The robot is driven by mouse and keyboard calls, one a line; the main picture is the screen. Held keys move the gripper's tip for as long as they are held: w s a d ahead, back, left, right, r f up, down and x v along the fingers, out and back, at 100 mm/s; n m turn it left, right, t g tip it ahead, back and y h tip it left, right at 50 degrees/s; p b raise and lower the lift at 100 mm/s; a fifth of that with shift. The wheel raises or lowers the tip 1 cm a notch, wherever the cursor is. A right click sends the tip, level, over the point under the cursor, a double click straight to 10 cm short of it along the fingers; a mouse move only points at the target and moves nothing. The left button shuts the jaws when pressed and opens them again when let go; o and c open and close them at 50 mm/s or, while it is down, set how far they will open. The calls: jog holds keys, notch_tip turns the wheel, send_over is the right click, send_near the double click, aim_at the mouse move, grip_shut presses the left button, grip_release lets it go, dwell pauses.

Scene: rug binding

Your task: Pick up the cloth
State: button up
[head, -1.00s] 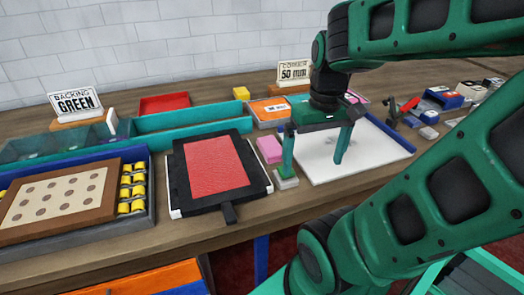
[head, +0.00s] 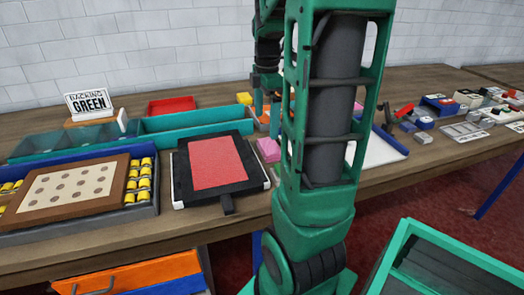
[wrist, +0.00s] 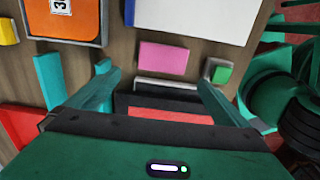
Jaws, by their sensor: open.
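A flat pink rectangular piece (head: 268,150), which looks like the folded cloth, lies on the table just right of the black-framed red panel (head: 218,163). In the wrist view the pink piece (wrist: 163,58) lies just beyond my fingertips, across the gap between them. My gripper (wrist: 155,78) is open and empty, with its two green fingers spread wide. In the head view my arm covers most of my gripper and the ground right of the pink piece. I cannot tell my gripper's height above the table.
A white board with a blue edge (wrist: 195,15) lies close beyond the pink piece. A small green-topped block (wrist: 219,73) sits near my right finger. An orange labelled item in a tray (wrist: 72,17) is at upper left. Teal trays (head: 190,121) stand at the back.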

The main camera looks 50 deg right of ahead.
send_over(268, 146)
jog(key=f, duration=0.4)
jog(key=shift+w+a+f, duration=0.15)
jog(key=shift+w+a, duration=0.05)
jog(key=shift+w, duration=0.1)
jog(key=shift+s+d+f, duration=0.1)
jog(key=shift+f, duration=1.25)
jog(key=shift+s+d+f, duration=0.1)
jog(key=shift+f, duration=1.25)
jog(key=c, duration=1)
jog(key=shift+r, duration=0.5)
jog(key=r, duration=0.2)
jog(key=a+r, duration=0.1)
jog(key=r, duration=0.1)
jog(key=shift+a, duration=0.1)
jog(key=a+r, duration=0.1)
jog(key=a, duration=0.2)
jog(key=a+r, duration=0.2)
jog(key=a, duration=0.1)
jog(key=a+r, duration=0.2)
jog(key=a, duration=0.1)
jog(key=shift+a+r, duration=0.55)
jog(key=shift+a, duration=0.25)
